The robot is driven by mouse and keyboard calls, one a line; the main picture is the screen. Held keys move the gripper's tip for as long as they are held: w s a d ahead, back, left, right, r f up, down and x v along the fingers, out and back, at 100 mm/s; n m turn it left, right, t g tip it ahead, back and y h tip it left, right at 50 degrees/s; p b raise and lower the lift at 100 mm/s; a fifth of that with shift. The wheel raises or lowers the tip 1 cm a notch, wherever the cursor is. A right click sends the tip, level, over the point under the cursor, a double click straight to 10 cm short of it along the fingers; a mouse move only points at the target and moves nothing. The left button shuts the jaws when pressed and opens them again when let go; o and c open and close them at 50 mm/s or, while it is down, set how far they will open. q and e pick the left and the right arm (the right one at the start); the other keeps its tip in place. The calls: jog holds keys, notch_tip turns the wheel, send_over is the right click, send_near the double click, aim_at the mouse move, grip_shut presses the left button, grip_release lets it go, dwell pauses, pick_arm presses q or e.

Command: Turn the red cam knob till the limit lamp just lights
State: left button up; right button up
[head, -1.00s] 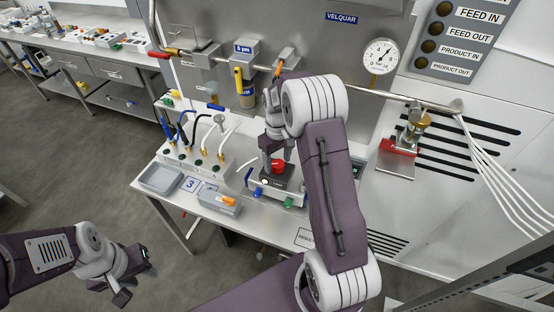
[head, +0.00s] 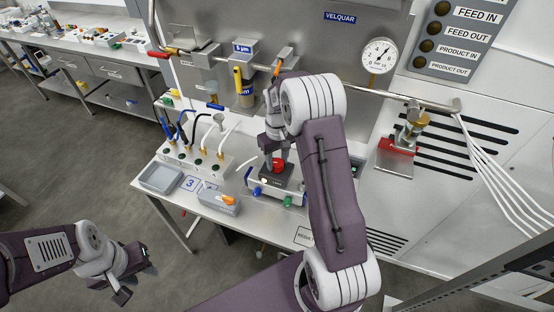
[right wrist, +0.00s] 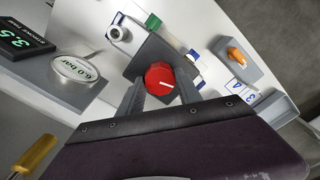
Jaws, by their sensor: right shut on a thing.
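The red cam knob (head: 278,165) sits on a dark block in the head view. My left gripper (head: 136,274) is open and empty over the floor, away from the bench.
A round gauge (head: 378,56) is on the panel behind. A 6.0 bar gauge (right wrist: 78,68) is in the wrist view.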

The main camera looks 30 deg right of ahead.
jog(key=m+p, duration=0.1)
jog(key=m, duration=0.2)
jog(key=shift+m, duration=0.3)
jog(key=m, duration=0.3)
jog(key=shift+s+m+p, duration=0.1)
jog(key=shift+m+p, duration=0.2)
jog(key=m, duration=0.6)
jog(key=shift+p, duration=0.4)
jog(key=shift+m, duration=0.3)
jog(key=o, duration=1.4)
jog(key=shift+c, duration=0.2)
jog(key=shift+r, duration=0.1)
